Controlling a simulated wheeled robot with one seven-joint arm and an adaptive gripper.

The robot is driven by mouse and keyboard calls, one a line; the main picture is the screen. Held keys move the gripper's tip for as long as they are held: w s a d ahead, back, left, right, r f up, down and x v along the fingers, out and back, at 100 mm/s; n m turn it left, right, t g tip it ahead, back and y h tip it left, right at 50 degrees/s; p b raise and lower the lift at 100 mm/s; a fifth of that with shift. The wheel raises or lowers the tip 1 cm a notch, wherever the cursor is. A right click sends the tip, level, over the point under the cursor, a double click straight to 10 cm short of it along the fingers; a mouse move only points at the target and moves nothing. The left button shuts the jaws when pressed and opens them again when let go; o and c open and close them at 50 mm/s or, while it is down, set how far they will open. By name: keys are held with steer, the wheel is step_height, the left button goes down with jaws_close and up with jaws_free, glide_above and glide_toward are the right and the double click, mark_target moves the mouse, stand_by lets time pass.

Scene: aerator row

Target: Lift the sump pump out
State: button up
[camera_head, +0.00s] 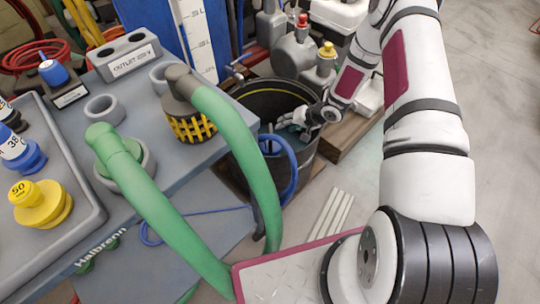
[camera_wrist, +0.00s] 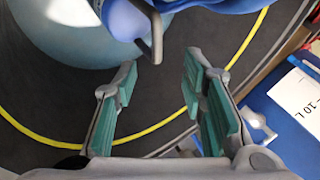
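In the wrist view, a blue part with a grey hooked handle (camera_wrist: 156,38) shows at the top; I take it for the top of the sump pump (camera_wrist: 190,4). A pale rounded shape beside it may be its body or water; I cannot tell. The black tub (camera_head: 262,103) stands on the floor beyond the bench, with a yellow line inside. My gripper (camera_wrist: 160,77) is open and empty, its teal pads on either side of the space below the handle. In the head view my gripper (camera_head: 291,121) is over the tub, and the pump is mostly hidden.
A blue hose (camera_head: 292,168) loops over the tub's near side. The grey bench (camera_head: 190,165) carries a green hose (camera_head: 150,205) and a yellow-caged strainer (camera_head: 193,128). Grey canisters (camera_head: 293,55) stand behind the tub. Open floor (camera_head: 495,110) lies to the right.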

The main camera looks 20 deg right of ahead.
mark_target(271, 130)
steer(key=b+x, duration=0.3)
steer(key=x, duration=0.5)
steer(key=shift+f, duration=0.2)
steer(key=shift+d+b+x, duration=0.15)
steer(key=shift+b+x, duration=0.7)
steer(key=shift+x, duration=0.45)
steer(key=shift+d+b+x, duration=0.15)
steer(key=shift+b+x, duration=0.7)
steer(key=shift+x, duration=0.5)
steer(key=shift+w, duration=0.2)
steer(key=shift+c, duration=0.5)
jaws_close()
steer(key=shift+w+r, duration=0.1)
steer(key=shift+r, duration=0.05)
